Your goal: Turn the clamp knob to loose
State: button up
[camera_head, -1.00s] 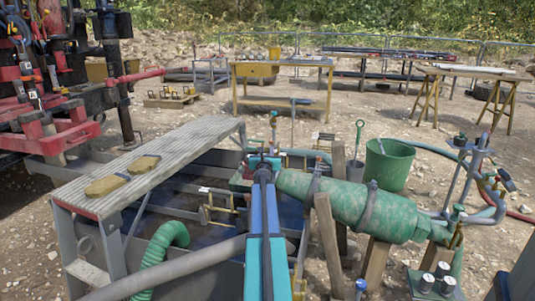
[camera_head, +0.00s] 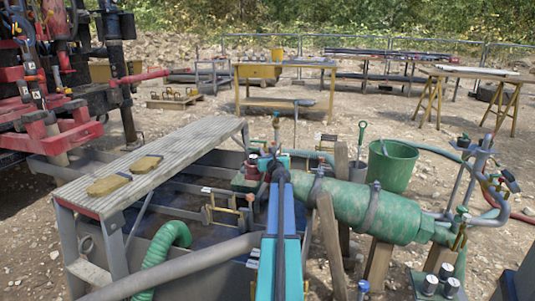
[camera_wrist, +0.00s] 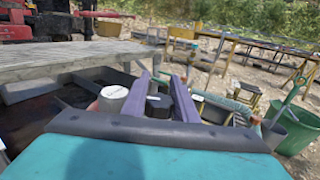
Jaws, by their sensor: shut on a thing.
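In the wrist view, my gripper (camera_wrist: 160,78) reaches forward with its two purple-grey fingers close together. A dark, blocky knob (camera_wrist: 158,105), which looks like the clamp knob, sits between the fingers, and they are shut on it. Its lower part is hidden behind the dark edge of my wrist. A pale grey round cap (camera_wrist: 113,98) stands just left of the left finger, apart from the dark knob. In the head view my blue and teal arm covers the fingers and the knob, so the knob's turned angle cannot be read there.
A green cylinder (camera_head: 345,203) lies close right of my arm on wooden props. A grey walkway (camera_head: 160,160) spans the tank at left. A green bucket (camera_head: 391,166) stands behind the cylinder. A grey hose (camera_head: 180,265) crosses in front. Open gravel lies beyond.

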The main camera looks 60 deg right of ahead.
jog(key=n+t+y, duration=0.1)
jog(key=y, duration=0.1)
jog(key=n+t+y, duration=0.1)
jog(key=n+y, duration=0.1)
jog(key=w+a+n+t+y+p, duration=0.1)
jog(key=n+t+y, duration=0.1)
jog(key=shift+a+y, duration=0.1)
jog(key=shift+y, duration=0.2)
jog(key=shift+a+n+t+y+p, duration=0.25)
jog(key=shift+n+y, duration=0.5)
jog(key=shift+y, duration=0.4)
jog(key=shift+a+n+t+y+p, duration=0.1)
jog(key=shift+a+n+t+y, duration=0.25)
jog(key=shift+n+y, duration=0.6)
jog(key=shift+w+a+y, duration=0.1)
jog(key=shift+y, duration=0.3)
jog(key=o, duration=1)
jog(key=shift+o, duration=0.3)
jog(key=shift+s, duration=0.2)
jog(key=s+p, duration=0.1)
jog(key=s, duration=0.3)
jog(key=s+p, duration=0.1)
jog(key=s, duration=0.4)
jog(key=s+a+p, duration=0.1)
jog(key=s, duration=0.3)
jog(key=shift+s, duration=0.25)
